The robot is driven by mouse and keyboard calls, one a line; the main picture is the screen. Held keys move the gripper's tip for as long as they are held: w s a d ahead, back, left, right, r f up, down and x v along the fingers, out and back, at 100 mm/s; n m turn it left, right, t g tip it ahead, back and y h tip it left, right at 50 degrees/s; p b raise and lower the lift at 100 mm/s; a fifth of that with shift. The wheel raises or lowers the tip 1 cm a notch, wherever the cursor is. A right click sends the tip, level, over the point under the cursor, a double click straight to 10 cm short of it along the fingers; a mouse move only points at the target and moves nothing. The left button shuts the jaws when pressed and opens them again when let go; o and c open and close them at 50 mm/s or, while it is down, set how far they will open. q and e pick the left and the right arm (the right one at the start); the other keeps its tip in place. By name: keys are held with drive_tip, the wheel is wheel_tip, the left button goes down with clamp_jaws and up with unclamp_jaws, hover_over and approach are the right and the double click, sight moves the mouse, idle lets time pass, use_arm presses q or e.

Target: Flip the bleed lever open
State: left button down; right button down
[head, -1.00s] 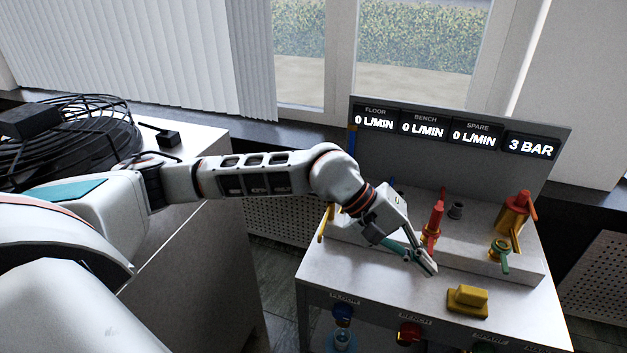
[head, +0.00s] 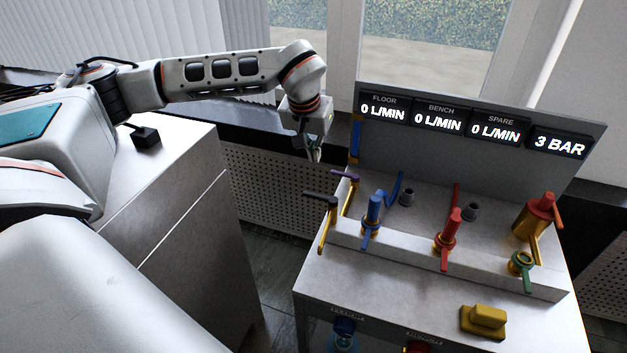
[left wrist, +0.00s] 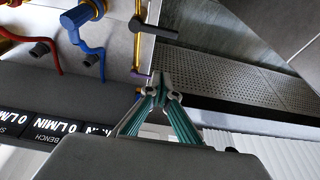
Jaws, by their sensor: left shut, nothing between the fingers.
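No label in view names the bleed lever, so I cannot tell which lever it is. At the bench's left end stand a black-handled lever (head: 321,200) and a purple-handled lever (head: 345,176), both with yellow pipes; the black handle (left wrist: 152,28) and the purple one (left wrist: 141,73) also show in the left wrist view. A blue valve (head: 371,210), a red valve (head: 449,232) and a green-handled valve (head: 521,263) stand to their right. My left gripper (head: 315,157) is shut and empty, left of the panel and near the purple lever. My right gripper is out of view.
A display panel (head: 477,165) rises behind the valves, reading 0 L/MIN three times and 3 BAR. A yellow block (head: 484,321) sits on the bench front. A grey cabinet (head: 165,235) stands left, with a floor gap between it and the bench.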

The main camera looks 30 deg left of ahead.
sight(320, 198)
use_arm(q)
wheel_tip(320, 198, down, 10)
drive_tip(key=shift+s+d+r+p, duration=0.15)
drive_tip(key=shift+s+r+p, duration=0.1)
drive_tip(key=shift+s+p, duration=0.1)
idle(0.6)
drive_tip(key=shift+w+d, duration=0.1)
idle(0.3)
